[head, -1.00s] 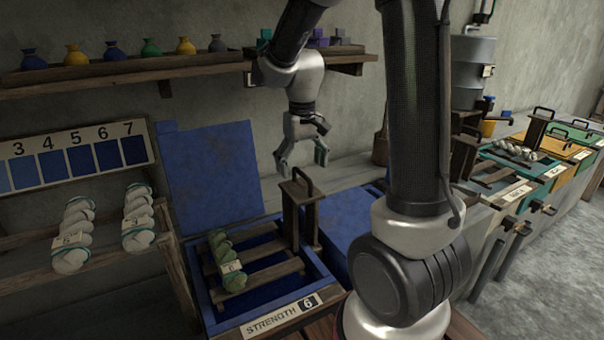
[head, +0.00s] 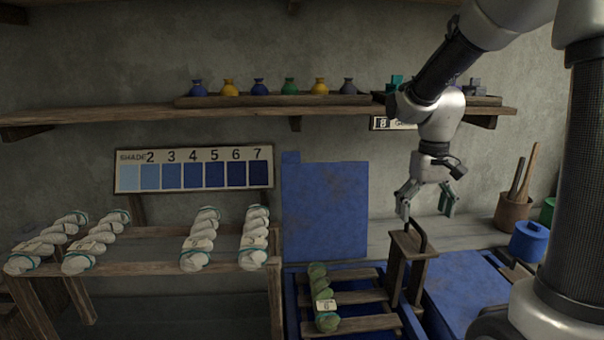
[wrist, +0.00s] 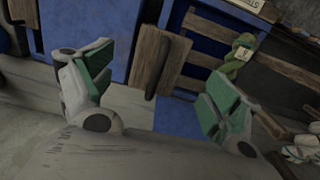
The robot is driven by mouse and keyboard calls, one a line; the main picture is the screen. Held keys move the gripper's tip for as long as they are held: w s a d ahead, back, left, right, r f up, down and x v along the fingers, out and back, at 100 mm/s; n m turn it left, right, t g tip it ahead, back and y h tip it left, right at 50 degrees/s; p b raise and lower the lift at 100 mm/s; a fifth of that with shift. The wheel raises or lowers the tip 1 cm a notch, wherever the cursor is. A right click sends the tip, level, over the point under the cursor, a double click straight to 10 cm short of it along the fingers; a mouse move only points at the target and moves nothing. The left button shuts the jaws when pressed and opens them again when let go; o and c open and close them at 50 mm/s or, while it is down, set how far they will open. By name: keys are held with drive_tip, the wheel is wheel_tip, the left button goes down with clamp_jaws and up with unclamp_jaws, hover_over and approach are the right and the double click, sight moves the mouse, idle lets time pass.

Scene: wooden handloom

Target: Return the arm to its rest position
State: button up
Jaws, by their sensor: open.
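My gripper (head: 426,200) is open and empty. In the head view it hangs fingers-down just above the black handle of a wooden lifting frame (head: 407,252), and no contact is clear. The frame stands at the right side of a blue vat (head: 292,310). A green tagged skein (head: 323,297) lies on the vat's wooden slats. In the wrist view my two green-padded fingers (wrist: 158,95) are spread wide, with the wooden frame (wrist: 150,62) between and beyond them. The green skein (wrist: 238,60) shows there too, past the right finger.
A rack (head: 150,262) with several white tagged skeins stands at left. A shade chart (head: 195,169) hangs above it. A shelf (head: 140,114) with small coloured pots runs along the wall. A blue lid (head: 325,210) stands upright behind the vat. A tool pot (head: 512,212) is at right.

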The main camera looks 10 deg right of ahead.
drive_tip(key=s+r+t, duration=0.2)
drive_tip(key=s+r, duration=0.2)
drive_tip(key=s, duration=0.5)
drive_tip(key=s+d+r+t, duration=0.1)
drive_tip(key=s+r, duration=0.3)
drive_tip(key=s, duration=0.4)
drive_tip(key=shift+s+d+r+t, duration=0.15)
drive_tip(key=shift+s+d+t, duration=0.2)
drive_tip(key=shift+t, duration=0.55)
